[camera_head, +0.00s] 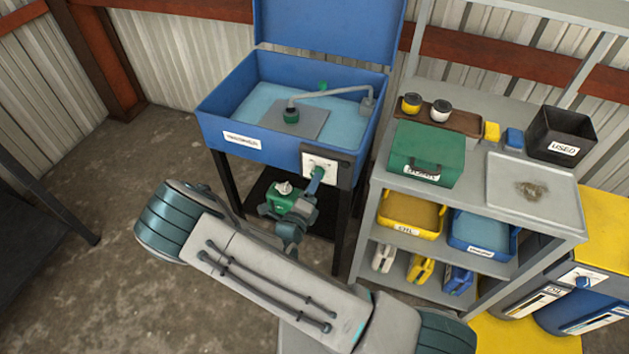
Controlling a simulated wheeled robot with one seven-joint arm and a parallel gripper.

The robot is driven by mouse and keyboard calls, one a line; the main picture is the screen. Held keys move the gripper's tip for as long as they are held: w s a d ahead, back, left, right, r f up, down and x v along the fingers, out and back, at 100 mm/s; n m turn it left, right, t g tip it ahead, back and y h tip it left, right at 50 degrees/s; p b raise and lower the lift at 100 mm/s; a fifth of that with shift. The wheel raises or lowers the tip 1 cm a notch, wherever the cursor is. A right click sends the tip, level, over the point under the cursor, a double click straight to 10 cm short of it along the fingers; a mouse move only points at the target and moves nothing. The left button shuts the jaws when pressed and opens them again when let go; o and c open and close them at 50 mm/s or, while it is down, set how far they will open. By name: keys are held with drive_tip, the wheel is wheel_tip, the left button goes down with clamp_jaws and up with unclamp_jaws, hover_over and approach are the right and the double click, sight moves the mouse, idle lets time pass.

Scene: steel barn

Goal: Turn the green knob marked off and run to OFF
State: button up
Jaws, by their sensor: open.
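The green knob (319,171) sits on a white plate (311,160) at the right end of the front of a blue wash tank (215,131). It is small and partly covered by my gripper, so its pointer and the plate's markings cannot be read. My gripper (316,181) is open and reaches up to the knob from below. Its fingertips are at the knob, but I cannot tell whether they touch it or sit around it.
The tank's raised lid (328,28) stands behind it. Right of it is a grey shelf unit (478,205) with a green case (427,152), a black bin (561,135) and yellow and blue trays. A blue drum with a blue knob (583,282) is at lower right. Open floor lies left.

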drive_tip(key=b+v, duration=0.1)
drive_tip(key=v, duration=0.9)
drive_tip(key=s+d+r+m+g+h, duration=0.2)
drive_tip(key=d+r+m+g, duration=0.55)
drive_tip(key=m, duration=0.55)
drive_tip(key=s+d+r+m+g+h, duration=0.3)
drive_tip(key=d+r+m+g, duration=0.2)
drive_tip(key=d+m+g, duration=0.45)
drive_tip(key=s+d+r+m+t+y, duration=0.1)
drive_tip(key=s+r+m+y, duration=0.3)
drive_tip(key=m, duration=0.8)
drive_tip(key=s+d+r+m+t+y, duration=0.2)
drive_tip(key=s+r+m+y, duration=0.2)
drive_tip(key=r+m+y, duration=0.3)
drive_tip(key=shift+r+m, duration=0.9)
drive_tip(key=shift+m, duration=1.45)
